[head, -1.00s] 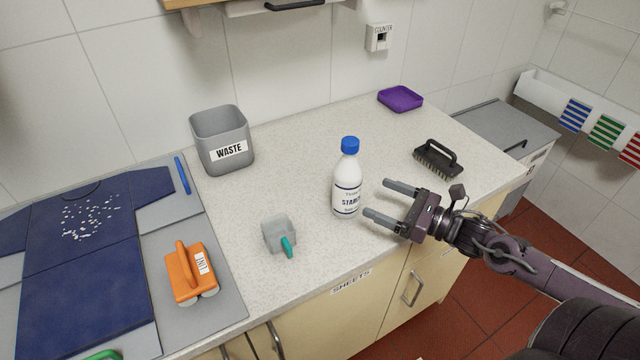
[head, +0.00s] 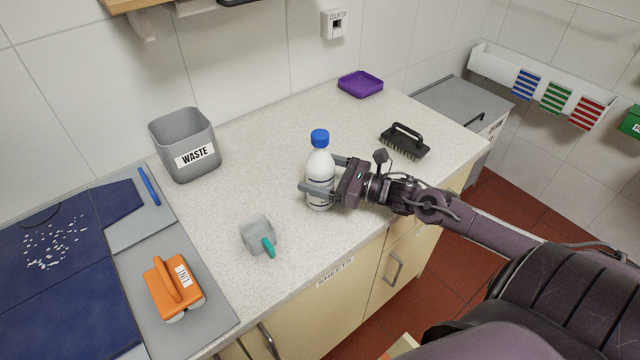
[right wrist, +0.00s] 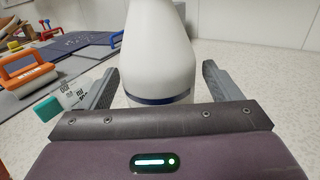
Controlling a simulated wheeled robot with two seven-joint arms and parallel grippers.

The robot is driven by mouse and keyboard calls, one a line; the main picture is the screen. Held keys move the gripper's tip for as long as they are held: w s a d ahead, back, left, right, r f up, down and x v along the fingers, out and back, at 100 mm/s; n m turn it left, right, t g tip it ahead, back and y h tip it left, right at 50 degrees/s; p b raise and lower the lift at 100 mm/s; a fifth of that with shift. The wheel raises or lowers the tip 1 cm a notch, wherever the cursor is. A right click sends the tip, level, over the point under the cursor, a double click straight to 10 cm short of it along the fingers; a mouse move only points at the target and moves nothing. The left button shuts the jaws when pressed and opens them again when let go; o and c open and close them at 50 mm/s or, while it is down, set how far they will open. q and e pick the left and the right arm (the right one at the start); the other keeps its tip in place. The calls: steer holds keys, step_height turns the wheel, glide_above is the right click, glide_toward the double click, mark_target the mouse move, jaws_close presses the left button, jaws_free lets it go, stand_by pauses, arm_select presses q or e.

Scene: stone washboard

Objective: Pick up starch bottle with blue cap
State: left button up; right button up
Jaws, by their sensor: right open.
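The white starch bottle (head: 320,168) with a blue cap stands upright on the speckled counter in the head view. My right gripper (head: 326,174) is open around it, with one finger in front of the bottle and the other behind it. In the right wrist view the bottle (right wrist: 160,55) stands between the two open fingers, with visible gaps at both sides. The front finger hides part of the label. The left gripper is not in view.
An orange lint tool (head: 172,288) lies on the grey board at left.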

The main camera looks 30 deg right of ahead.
steer(key=shift+x, duration=0.95)
steer(key=c, duration=1.3)
